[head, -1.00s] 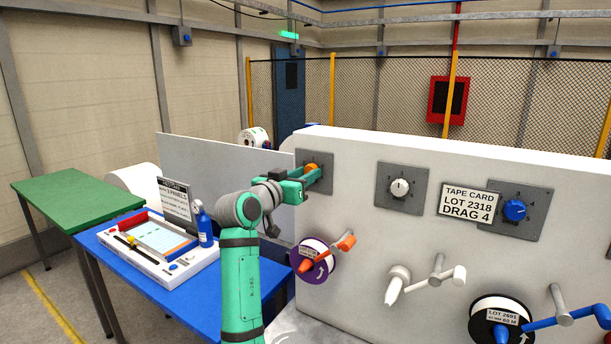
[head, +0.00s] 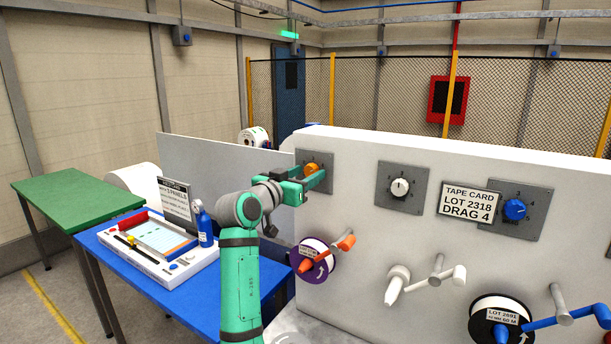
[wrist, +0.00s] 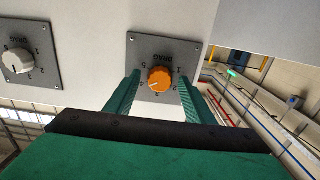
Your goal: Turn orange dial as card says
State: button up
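The orange dial (head: 311,169) sits on a grey plate at the upper left of the white panel. In the wrist view the orange dial (wrist: 159,79) lies between the two green fingers, with gaps on both sides. My gripper (head: 318,178) is open at the dial, its fingers pointing at the panel; it also shows in the wrist view (wrist: 158,88). A light pointer mark shows on the dial's left side in the wrist view; its number is too small to read surely. The tape card (head: 468,203) reads "LOT 2318 DRAG 4".
A white dial (head: 400,187) and a blue dial (head: 514,209) are to the right on the same panel. Below are a purple reel (head: 314,261) with an orange crank, a bare spindle (head: 396,287) and a black reel (head: 497,316) with a blue crank. A blue table (head: 190,267) stands left.

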jog(key=v, duration=1)
jog(key=shift+s+a, duration=0.25)
jog(key=shift+s, duration=0.1)
